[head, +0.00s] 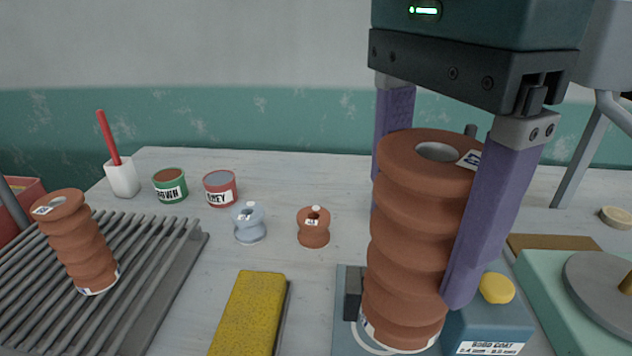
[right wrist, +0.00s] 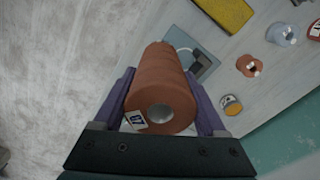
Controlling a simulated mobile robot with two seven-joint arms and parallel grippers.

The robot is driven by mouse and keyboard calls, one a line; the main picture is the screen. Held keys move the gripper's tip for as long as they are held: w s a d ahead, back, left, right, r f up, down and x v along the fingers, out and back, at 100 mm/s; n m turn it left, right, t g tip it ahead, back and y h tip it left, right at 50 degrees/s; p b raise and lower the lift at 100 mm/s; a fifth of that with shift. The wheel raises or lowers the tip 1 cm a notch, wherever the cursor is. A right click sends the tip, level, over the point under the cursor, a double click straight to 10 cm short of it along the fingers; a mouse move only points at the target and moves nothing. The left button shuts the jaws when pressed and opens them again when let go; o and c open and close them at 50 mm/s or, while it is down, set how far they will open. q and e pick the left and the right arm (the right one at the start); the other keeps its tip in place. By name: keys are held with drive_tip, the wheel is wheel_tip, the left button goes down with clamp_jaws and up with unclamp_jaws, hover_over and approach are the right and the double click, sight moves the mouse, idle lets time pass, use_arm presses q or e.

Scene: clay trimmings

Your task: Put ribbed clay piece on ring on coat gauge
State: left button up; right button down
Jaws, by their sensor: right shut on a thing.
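A tall ribbed clay piece (head: 415,235), brown with a hole in its top and a small label, is gripped between the purple fingers of my right gripper (head: 430,220). It is upright above the blue coat gauge (head: 490,325), and its lower end covers most of the white ring (head: 365,340). I cannot tell whether its base touches the gauge. In the right wrist view the clay piece (right wrist: 160,95) sits between both fingers, with the gauge (right wrist: 207,68) beyond its far end. A second ribbed clay piece (head: 75,240) stands on the slatted rack at left. My left gripper is not in view.
The slatted rack (head: 150,285) fills the lower left. A yellow sponge-like block (head: 250,312) lies left of the gauge. Behind stand a green cup (head: 170,190), a red cup (head: 220,195), a small grey pot (head: 249,228) and a small brown pot (head: 313,232). A pale green device (head: 560,300) stands at right.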

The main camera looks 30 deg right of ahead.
drive_tip(key=s+f+m+b, duration=0.5)
drive_tip(key=f+m, duration=0.4)
drive_tip(key=m, duration=0.6)
drive_tip(key=w+d+f, duration=0.2)
drive_tip(key=w, duration=0.2)
drive_tip(key=w+d+f+b, duration=0.1)
drive_tip(key=w+d+f, duration=0.1)
drive_tip(key=w+f, duration=0.1)
drive_tip(key=w+d+f+b, duration=0.1)
drive_tip(key=w+d+f, duration=0.1)
drive_tip(key=w, duration=0.3)
drive_tip(key=shift+w+d+f, duration=0.15)
drive_tip(key=shift+d+f, duration=0.05)
drive_tip(key=shift+f, duration=0.1)
drive_tip(key=shift+w+d+f, duration=0.1)
drive_tip(key=shift+f, duration=0.05)
